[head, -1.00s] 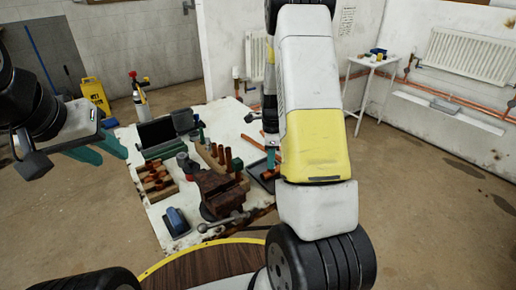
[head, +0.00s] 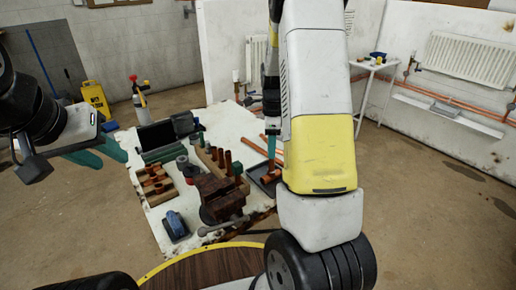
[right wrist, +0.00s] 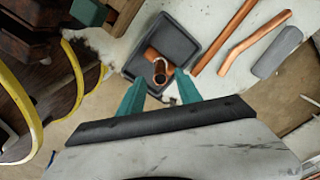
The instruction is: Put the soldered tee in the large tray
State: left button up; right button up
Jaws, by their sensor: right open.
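The copper soldered tee (right wrist: 158,66) lies in a small-looking dark grey tray (right wrist: 187,45) in the right wrist view. In the head view the tee (head: 269,177) and the tray (head: 258,188) are at the bench's right side, partly covered by my right arm. My right gripper (right wrist: 161,78) is open, its teal fingertips spread either side of the tee's near end, with nothing between them in its grip. It also shows above the tray in the head view (head: 271,150). My left gripper (head: 108,155) looks open and empty at the left, away from the tray.
A vise (head: 222,195) and a wooden rack with upright copper pieces (head: 215,160) stand left of the tray. Copper pipes (right wrist: 240,45) and a grey block (right wrist: 277,52) lie beside it. A blue-grey tool (head: 176,226) sits at the front.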

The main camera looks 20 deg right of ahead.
notch_tip(320, 180, up, 5)
jog(key=shift+f, duration=0.1)
jog(key=s+a+r+n+t, duration=0.2)
jog(key=s+a+r+n, duration=0.2)
jog(key=s+n, duration=0.3)
jog(key=s+a+r+n+t+y, duration=0.1)
jog(key=s+a+r+n+t, duration=0.1)
jog(key=s+a+r+n, duration=0.2)
jog(key=s+a+r+n+t+y, duration=0.1)
jog(key=s+a+r+n, duration=0.3)
jog(key=s+r+n, duration=0.4)
jog(key=s+n+t, duration=0.1)
jog(key=s+n, duration=0.2)
jog(key=shift+s+r, duration=0.3)
jog(key=shift+s, duration=0.1)
